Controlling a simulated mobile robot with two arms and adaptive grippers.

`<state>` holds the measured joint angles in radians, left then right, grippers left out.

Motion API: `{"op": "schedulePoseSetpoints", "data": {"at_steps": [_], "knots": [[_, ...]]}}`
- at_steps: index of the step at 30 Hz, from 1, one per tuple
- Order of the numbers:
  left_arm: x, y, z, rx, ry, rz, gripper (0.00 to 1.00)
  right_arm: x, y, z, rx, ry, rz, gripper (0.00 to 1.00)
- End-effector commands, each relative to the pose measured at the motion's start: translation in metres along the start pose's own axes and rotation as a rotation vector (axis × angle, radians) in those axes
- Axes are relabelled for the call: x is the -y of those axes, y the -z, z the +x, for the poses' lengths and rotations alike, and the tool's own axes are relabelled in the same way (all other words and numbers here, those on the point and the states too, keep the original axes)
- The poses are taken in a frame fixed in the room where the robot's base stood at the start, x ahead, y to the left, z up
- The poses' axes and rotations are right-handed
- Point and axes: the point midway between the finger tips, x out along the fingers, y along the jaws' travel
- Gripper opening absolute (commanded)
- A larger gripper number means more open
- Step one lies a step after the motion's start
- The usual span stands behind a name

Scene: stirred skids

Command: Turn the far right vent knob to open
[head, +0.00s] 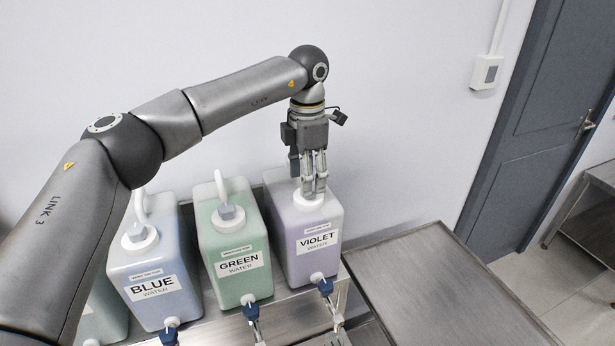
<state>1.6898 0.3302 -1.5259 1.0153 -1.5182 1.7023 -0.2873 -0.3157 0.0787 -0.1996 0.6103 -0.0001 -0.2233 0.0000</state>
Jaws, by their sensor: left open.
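The violet water jug (300,263) stands furthest right in a row on a metal stand. My left gripper (314,188) points down over the top of this jug, with its fingers at the cap. It is open. The vent knob on the violet jug is hidden behind or between the fingers, so I cannot tell its position or whether the fingers touch it. My right gripper is out of view.
Blue taps, such as the violet jug's (325,287), stick out at the front of the jugs. Another jug (103,315) is partly hidden behind my left arm. A bare metal table (440,290) stands at the right. A grey door (540,110) is beyond it.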

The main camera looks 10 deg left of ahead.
Motion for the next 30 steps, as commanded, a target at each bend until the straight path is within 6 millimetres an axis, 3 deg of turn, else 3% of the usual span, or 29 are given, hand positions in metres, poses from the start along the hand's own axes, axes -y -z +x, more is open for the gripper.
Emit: {"op": "schedulePoseSetpoints", "data": {"at_steps": [7,16,26,30], "knots": [[0.000,0.000,0.023,0.000,-0.001,-0.001,0.52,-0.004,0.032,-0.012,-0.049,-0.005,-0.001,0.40],[0.000,0.000,0.027,0.001,-0.001,-0.001,0.52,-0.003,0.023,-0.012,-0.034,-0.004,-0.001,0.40],[0.000,0.000,0.026,0.001,-0.001,0.000,0.10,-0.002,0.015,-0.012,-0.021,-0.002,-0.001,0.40],[0.000,-0.001,0.026,0.002,-0.001,-0.003,0.07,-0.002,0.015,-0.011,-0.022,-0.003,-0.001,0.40]]}}
